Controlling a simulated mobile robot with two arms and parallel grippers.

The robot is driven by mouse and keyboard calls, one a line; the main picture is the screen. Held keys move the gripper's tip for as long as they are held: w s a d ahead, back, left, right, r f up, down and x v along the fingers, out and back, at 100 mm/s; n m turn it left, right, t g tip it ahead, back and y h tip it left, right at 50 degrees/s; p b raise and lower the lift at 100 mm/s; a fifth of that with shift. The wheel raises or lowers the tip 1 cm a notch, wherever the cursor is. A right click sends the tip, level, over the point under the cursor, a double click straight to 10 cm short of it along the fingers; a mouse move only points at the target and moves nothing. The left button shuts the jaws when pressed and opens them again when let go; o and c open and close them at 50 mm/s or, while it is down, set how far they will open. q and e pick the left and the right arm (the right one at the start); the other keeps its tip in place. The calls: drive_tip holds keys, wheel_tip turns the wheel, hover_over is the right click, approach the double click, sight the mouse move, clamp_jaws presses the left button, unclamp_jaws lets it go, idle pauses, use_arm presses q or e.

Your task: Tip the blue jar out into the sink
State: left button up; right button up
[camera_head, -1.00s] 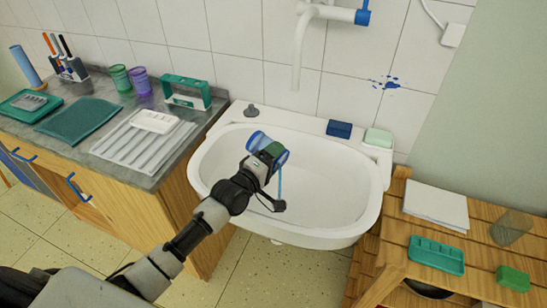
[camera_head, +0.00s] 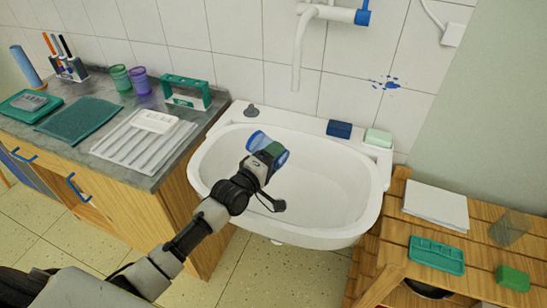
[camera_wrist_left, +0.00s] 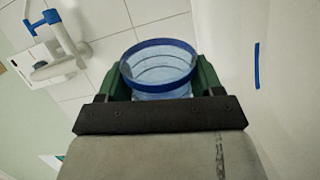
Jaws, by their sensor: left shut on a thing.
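The blue jar (camera_head: 257,140) is translucent and lies tilted on its side over the sink bowl. It also shows in the left wrist view (camera_wrist_left: 160,84), with a darker blue rim and ribbed walls; I see no liquid in it there. My left gripper (camera_head: 269,152) is shut around the jar, its green fingers on either side. The white sink (camera_head: 325,190) is below, and its visible bowl looks clean. No stream shows at the jar in the head view. My right gripper is not in view.
A white tap (camera_head: 300,60) hangs above the sink's back. A dark blue block (camera_head: 339,129) and a pale green block (camera_head: 378,138) sit on the back rim. A cluttered counter (camera_head: 150,178) stands left, a slatted wooden table (camera_head: 390,225) right.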

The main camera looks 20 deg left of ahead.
sight(267, 144)
use_arm(q)
drive_tip(key=shift+w+a+f+n, duration=0.1)
drive_tip(key=shift+a+f+n, duration=0.05)
drive_tip(key=shift+n, duration=0.45)
drive_tip(key=shift+a+f+n, duration=0.15)
drive_tip(key=shift+n, duration=0.45)
drive_tip(key=shift+a+r+n, duration=0.1)
drive_tip(key=shift+a+n, duration=0.1)
drive_tip(key=shift+n, duration=0.5)
drive_tip(key=shift+w+a+r+n+p, duration=0.15)
drive_tip(key=shift+r+n+p, duration=0.25)
drive_tip(key=shift+n, duration=0.6)
drive_tip(key=r+n+p, duration=0.1)
drive_tip(key=n, duration=0.1)
drive_tip(key=r+n+p, duration=0.1)
drive_tip(key=n, duration=0.2)
drive_tip(key=shift+w+a+r, duration=0.1)
drive_tip(key=shift+a+r, duration=0.3)
drive_tip(key=n, duration=0.1)
drive_tip(key=n+p, duration=0.1)
drive_tip(key=n, duration=0.2)
drive_tip(key=shift+r+n, duration=0.25)
drive_tip(key=shift+n, duration=0.15)
drive_tip(key=n, duration=0.1)
drive_tip(key=n+p, duration=0.1)
drive_tip(key=n, duration=0.1)
drive_tip(key=f+n, duration=0.1)
drive_tip(key=shift+d+f+n, duration=0.1)
drive_tip(key=shift+d+n, duration=0.2)
drive_tip(key=shift+d, duration=0.05)
